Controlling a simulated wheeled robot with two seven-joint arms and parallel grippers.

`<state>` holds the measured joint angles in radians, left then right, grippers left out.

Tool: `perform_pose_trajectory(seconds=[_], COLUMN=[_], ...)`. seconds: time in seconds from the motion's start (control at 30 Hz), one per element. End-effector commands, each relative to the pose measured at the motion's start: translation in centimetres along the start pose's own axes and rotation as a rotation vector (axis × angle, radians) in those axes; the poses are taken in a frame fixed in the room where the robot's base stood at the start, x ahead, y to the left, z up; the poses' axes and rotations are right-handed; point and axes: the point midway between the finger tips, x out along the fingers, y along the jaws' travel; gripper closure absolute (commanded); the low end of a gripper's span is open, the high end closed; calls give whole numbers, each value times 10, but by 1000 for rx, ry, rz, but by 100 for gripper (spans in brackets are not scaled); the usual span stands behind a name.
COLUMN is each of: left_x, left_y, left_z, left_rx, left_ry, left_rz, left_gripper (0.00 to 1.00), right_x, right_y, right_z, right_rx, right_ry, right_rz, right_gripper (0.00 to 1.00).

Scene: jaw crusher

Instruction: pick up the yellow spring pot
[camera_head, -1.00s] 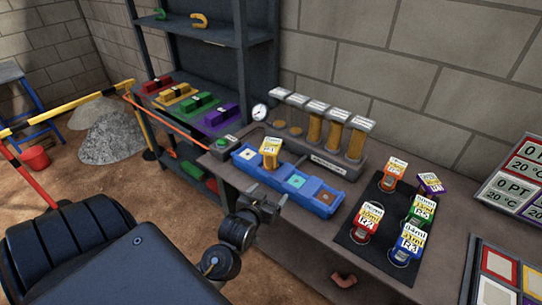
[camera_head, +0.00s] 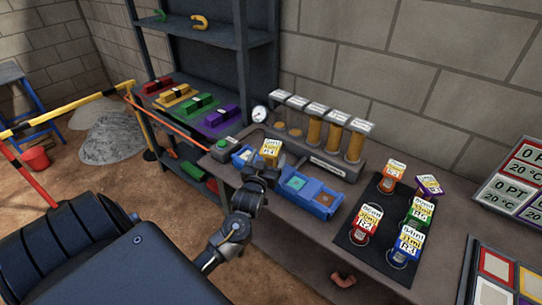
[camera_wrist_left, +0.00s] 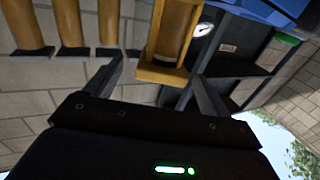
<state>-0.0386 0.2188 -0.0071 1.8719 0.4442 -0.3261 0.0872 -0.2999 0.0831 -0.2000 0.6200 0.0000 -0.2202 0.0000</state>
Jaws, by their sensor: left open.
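The yellow spring pot (camera_head: 270,149) stands in the blue tray (camera_head: 316,208) on the bench, with a white label on top. My left gripper (camera_head: 265,174) is at the near side of the pot and hides its lower part in the head view. In the left wrist view the yellow pot (camera_wrist_left: 172,40) shows between the two open fingers of the left gripper (camera_wrist_left: 157,72). The fingers look apart from its sides; contact cannot be told. My right gripper is not in view.
A black mat (camera_head: 344,238) with several coloured pots lies to the right. A rack of tubes (camera_head: 335,167) stands behind the tray, with a gauge (camera_head: 259,114) at its left. A green button box (camera_head: 223,148) sits left of the tray. A shelf unit (camera_head: 240,70) stands behind.

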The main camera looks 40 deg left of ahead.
Motion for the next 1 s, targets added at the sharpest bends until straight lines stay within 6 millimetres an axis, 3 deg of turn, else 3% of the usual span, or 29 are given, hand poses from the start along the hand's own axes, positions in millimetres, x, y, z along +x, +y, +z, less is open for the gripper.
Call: perform_pose_trajectory(seconds=[0.43,0.73,1.0], left_x=[47,51,51], left_y=[-2,-2,-2], left_z=[3,5,5], left_rx=[0,-1,-1], left_ry=[-1,-1,-1], left_rz=[0,1,1], left_gripper=[18,18,52], right_x=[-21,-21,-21], right_y=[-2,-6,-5], right_z=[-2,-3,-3], right_rx=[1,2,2], right_ry=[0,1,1], right_rz=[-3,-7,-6], right_gripper=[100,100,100])
